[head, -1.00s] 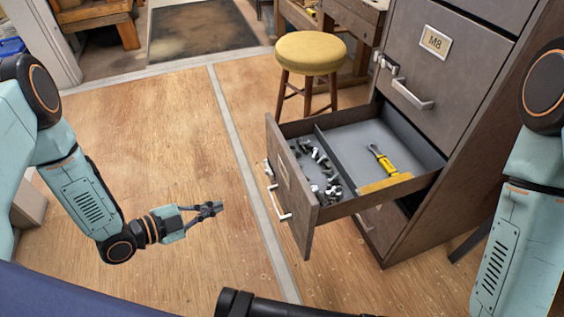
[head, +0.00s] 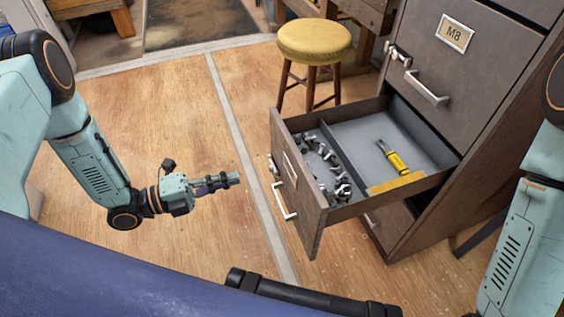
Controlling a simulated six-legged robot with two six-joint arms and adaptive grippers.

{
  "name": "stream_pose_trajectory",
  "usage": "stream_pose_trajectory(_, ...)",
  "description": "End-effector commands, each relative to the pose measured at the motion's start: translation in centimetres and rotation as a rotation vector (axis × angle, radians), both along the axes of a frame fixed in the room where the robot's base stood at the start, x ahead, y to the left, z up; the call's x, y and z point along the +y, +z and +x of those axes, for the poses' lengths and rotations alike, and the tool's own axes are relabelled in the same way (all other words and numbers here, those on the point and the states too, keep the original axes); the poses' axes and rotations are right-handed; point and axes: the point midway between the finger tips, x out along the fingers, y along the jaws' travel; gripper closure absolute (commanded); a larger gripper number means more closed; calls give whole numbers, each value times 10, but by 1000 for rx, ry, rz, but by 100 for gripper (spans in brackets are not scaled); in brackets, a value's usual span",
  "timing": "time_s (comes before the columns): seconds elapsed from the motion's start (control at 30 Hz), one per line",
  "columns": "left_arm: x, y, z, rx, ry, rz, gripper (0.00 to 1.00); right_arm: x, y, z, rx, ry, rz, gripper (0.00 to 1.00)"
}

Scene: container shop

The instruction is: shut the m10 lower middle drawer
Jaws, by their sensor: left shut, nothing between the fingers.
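The open drawer (head: 300,205) is pulled out of a dark grey and brown cabinet (head: 480,110), below the drawer labelled M8. Its own label is not readable from here. It has a white bar handle and a latch on its front. Inside, a divider separates several metal fittings (head: 330,170) from a yellow-handled tool (head: 394,158) and a yellow block (head: 396,184). My left gripper (head: 228,180) is shut and empty, to the left of the drawer front and apart from it. My right arm shows at the right edge; its gripper is out of view.
A yellow-topped stool (head: 314,42) stands behind the drawer, beside the cabinet. A workbench (head: 365,14) stands at the back. A dark mat (head: 200,22) lies on the floor at the back. The wooden floor left of the drawer is clear.

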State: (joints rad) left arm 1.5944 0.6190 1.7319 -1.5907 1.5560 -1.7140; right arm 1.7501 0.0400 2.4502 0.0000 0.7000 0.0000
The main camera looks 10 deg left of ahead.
Motion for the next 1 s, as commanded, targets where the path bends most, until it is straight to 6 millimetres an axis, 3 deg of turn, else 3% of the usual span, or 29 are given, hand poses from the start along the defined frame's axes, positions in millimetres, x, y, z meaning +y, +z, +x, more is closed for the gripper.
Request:
stream_pose_trajectory(0.6, -90, -3, 64, 1, -7, 1, 100, 0, -43, 0, 0, 0, 0, 60)
stream_pose_trajectory(1.0, -105, -1, 76, 3, -3, 1, 100, 0, -49, 0, 0, 0, 0, 60)
